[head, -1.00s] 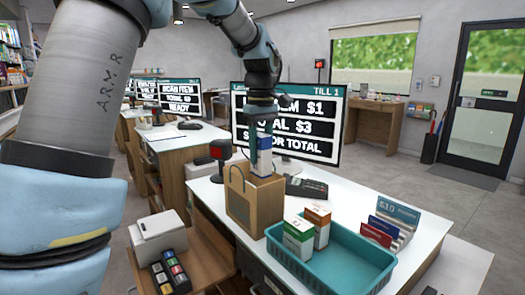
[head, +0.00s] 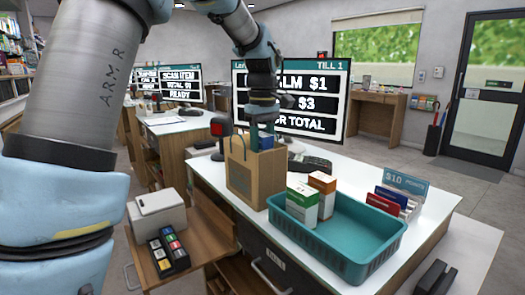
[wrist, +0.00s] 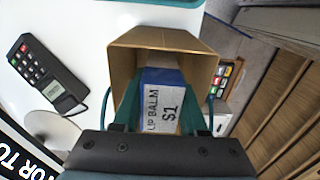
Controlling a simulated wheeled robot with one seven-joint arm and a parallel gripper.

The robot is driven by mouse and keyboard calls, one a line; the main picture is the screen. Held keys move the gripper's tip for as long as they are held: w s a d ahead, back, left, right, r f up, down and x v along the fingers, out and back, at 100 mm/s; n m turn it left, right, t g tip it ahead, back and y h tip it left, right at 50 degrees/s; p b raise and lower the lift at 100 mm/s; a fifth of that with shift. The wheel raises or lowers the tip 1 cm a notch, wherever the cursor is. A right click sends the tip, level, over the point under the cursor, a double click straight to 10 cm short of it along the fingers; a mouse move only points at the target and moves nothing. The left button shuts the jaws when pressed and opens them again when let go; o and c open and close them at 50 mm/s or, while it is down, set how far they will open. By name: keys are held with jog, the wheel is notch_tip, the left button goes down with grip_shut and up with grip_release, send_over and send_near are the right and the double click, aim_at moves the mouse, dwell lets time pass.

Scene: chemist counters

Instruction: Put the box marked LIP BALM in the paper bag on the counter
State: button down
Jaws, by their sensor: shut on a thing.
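The paper bag (head: 252,174) is brown with a handle and stands open on the white counter (head: 350,178), left of the teal tray. In the wrist view its open mouth (wrist: 124,72) surrounds the held box on the far side and flanks. The LIP BALM box (wrist: 165,102) is white and blue, with "LIP BALM $1" readable on its label. My gripper (wrist: 160,115) is shut on it, with teal fingers on both sides. In the head view my gripper (head: 263,130) is over the bag, and the box is mostly hidden inside the bag's mouth.
A teal tray (head: 345,262) with a green-white box (head: 302,206) and an orange-white box (head: 322,194) stands right of the bag. A till screen (head: 335,105) and keypad (head: 308,163) are behind. A red-topped scanner (head: 220,130) stands left of the bag.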

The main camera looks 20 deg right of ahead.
jog(key=shift+c, duration=1.8)
grip_release()
notch_tip(320, 180, up, 11)
jog(key=shift+f+b, duration=0.2)
jog(key=shift+b, duration=0.35)
notch_tip(320, 180, up, 7)
jog(key=p, duration=0.7)
jog(key=shift+r, duration=0.15)
